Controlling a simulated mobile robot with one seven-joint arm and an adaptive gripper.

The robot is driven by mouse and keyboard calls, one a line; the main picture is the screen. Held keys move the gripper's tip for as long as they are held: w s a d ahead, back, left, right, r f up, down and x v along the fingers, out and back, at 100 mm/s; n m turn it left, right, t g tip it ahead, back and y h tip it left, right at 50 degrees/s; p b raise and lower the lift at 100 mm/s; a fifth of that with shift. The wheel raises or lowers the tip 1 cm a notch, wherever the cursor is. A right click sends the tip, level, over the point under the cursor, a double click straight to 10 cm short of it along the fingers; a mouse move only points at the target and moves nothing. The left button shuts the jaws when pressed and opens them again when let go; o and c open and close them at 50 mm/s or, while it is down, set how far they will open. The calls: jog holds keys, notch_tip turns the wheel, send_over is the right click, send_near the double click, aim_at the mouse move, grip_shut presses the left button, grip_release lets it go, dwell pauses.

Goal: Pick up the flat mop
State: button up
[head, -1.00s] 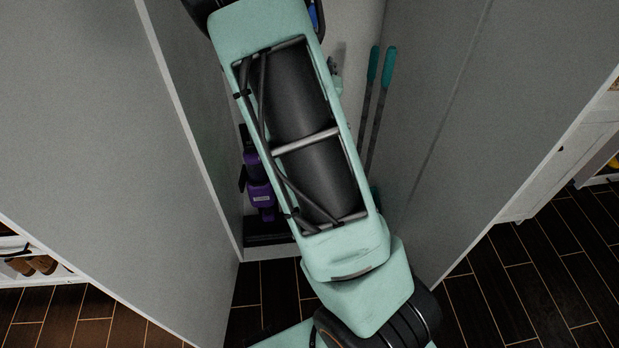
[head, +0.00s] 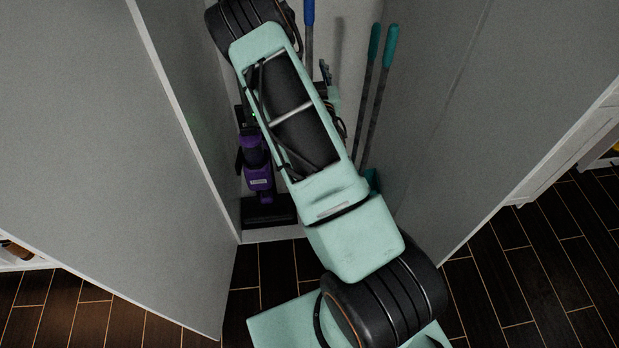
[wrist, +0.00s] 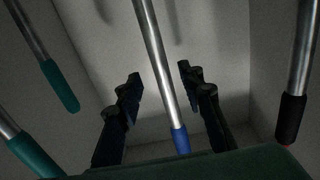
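Several long-handled tools stand in a narrow closet; their lower ends are hidden, so I cannot tell for sure which is the flat mop. In the wrist view my gripper (wrist: 160,73) is open, its two dark fingers apart. A metal pole with a blue grip (wrist: 181,141) runs between the fingers in the picture; I see no finger closed on it. The blue grip also shows at the top of the head view (head: 309,12).
Two teal-handled poles (head: 388,48) lean at the closet's right; their grips show in the wrist view (wrist: 60,87). A black-gripped pole (wrist: 291,118) is at the wrist view's right. A purple vacuum (head: 258,172) stands at left. Grey panels (head: 500,110) flank the closet.

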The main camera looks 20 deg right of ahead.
aim_at(309, 60)
jog(key=shift+x, duration=2.8)
jog(key=shift+f, duration=0.15)
grip_shut()
